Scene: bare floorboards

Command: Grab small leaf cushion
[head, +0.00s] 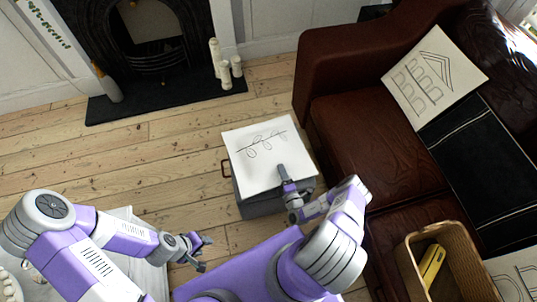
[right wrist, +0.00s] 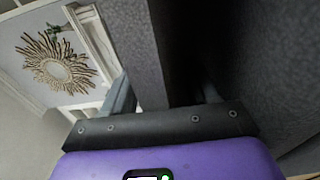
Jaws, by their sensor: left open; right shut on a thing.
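The small leaf cushion (head: 252,165) is white with a dark leafy sprig drawn on it. It lies over a grey box-like seat (head: 255,207) in the middle of the head view. My right gripper (head: 281,169) is at the cushion's near right edge, one finger over its top face. My left gripper (head: 203,250) is open and empty, low and left of the seat.
A brown leather sofa (head: 350,145) stands at right, with a patterned cushion (head: 433,75) and a dark throw (head: 490,165). A wicker basket (head: 462,262) holds a yellow object. Candles (head: 220,62) stand by the fireplace. Floorboards (head: 165,150) at left are clear.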

